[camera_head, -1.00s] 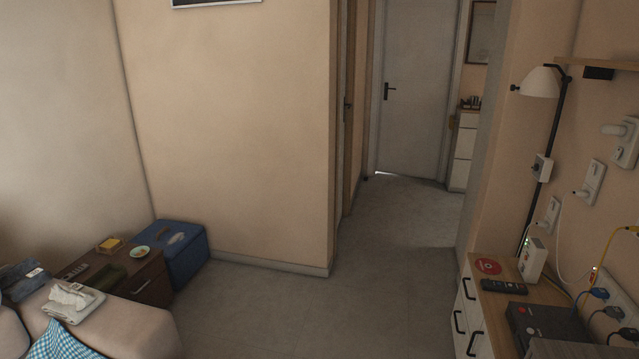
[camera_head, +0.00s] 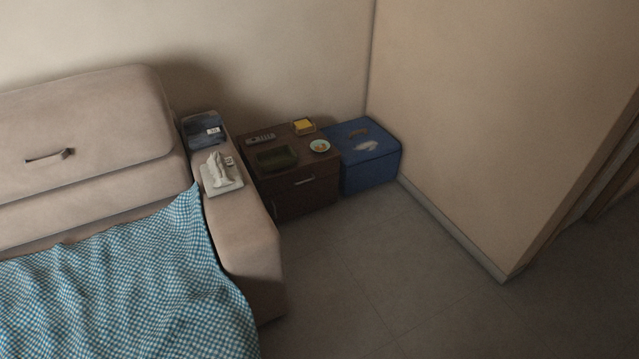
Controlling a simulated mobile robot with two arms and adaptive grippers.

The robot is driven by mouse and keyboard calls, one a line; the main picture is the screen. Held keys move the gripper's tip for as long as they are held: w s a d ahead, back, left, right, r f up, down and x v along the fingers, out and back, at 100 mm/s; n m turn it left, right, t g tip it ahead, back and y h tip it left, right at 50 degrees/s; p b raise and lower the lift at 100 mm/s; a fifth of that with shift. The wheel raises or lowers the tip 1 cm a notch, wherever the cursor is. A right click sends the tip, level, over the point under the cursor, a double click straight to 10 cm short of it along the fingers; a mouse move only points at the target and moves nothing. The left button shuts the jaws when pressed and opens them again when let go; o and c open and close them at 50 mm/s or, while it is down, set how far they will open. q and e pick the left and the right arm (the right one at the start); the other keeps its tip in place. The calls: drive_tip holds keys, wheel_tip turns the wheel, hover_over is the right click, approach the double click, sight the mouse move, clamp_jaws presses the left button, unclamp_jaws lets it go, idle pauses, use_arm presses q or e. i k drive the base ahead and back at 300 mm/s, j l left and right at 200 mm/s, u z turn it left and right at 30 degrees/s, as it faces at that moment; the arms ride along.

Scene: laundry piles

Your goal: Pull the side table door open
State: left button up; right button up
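A dark brown side table (camera_head: 321,193) stands between the sofa and a blue box, in the middle of the head view. Its front has a pale horizontal handle (camera_head: 304,181) near the top, and the front looks closed. Neither of my grippers shows.
A beige sofa (camera_head: 85,120) with a blue checked blanket (camera_head: 120,285) fills the left. Folded clothes (camera_head: 203,130) and a tissue pack (camera_head: 221,175) lie on its arm. The blue box (camera_head: 371,172) stands right of the table, near a wall corner. The floor (camera_head: 400,270) in front is clear.

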sight(282, 206)
drive_tip(key=i+l+u, duration=0.1)
drive_tip(key=l+u, duration=0.15)
drive_tip(key=l, duration=0.2)
drive_tip(key=i+l+u, duration=0.1)
drive_tip(key=l+u, duration=0.15)
drive_tip(key=l, duration=0.2)
drive_tip(key=i+l+u, duration=0.1)
drive_tip(key=u, duration=0.25)
drive_tip(key=l+u, duration=0.35)
drive_tip(key=i+l+u, duration=0.1)
drive_tip(key=u, duration=0.3)
